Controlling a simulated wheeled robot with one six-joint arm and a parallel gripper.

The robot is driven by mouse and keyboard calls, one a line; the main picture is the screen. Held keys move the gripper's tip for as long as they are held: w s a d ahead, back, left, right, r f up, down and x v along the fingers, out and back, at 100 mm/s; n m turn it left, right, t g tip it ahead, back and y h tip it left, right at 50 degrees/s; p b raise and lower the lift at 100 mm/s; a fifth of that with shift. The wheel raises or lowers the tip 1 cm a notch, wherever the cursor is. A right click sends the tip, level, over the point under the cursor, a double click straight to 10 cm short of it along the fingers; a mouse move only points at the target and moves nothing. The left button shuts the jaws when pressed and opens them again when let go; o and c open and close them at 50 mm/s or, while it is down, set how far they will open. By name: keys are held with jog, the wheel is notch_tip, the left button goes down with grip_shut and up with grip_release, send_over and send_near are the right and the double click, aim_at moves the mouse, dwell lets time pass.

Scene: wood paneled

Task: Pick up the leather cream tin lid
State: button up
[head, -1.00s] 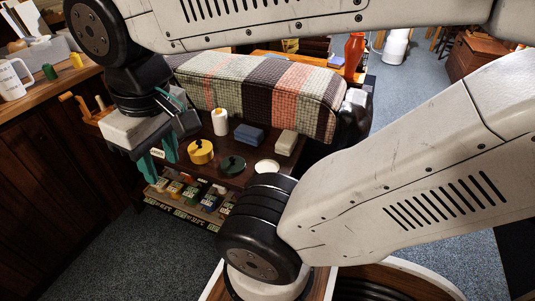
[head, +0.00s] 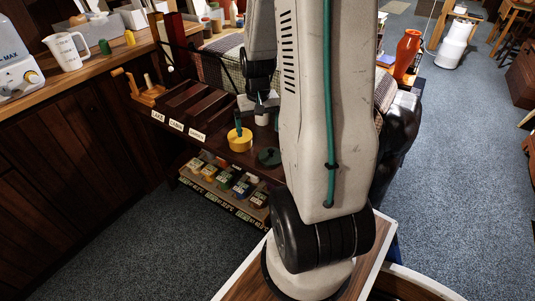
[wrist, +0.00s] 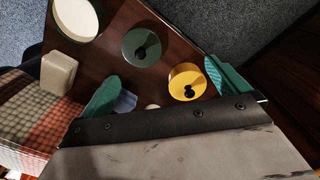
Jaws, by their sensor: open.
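Two round things with dark knobs stand on the dark wooden bench top; I cannot tell which is the leather cream tin lid. One is a yellow tin (head: 240,142), taller, also in the wrist view (wrist: 181,76). The other is a flat dark green disc (head: 269,158), also in the wrist view (wrist: 141,47). My gripper (head: 257,119) is open with teal fingers, above the bench at the yellow tin. In the wrist view my gripper (wrist: 160,70) has the yellow tin between its fingers' lines, nearer the right finger. No grip on it shows.
A pale round dish (wrist: 76,18) and a beige block (wrist: 58,73) lie beyond the green disc. A blue block (wrist: 125,102) is beside the left finger. A wooden clamp (head: 145,90) stands left; a shelf with several small jars (head: 228,182) is below. Carpet in front is clear.

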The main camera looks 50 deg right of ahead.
jog(key=m, duration=0.1)
send_over(271, 149)
notch_tip(271, 149, down, 6)
jog(key=shift+a+r, duration=0.15)
jog(key=shift+r, duration=0.1)
notch_tip(271, 149, down, 8)
jog(key=shift+r, duration=0.1)
jog(key=c, duration=0.9)
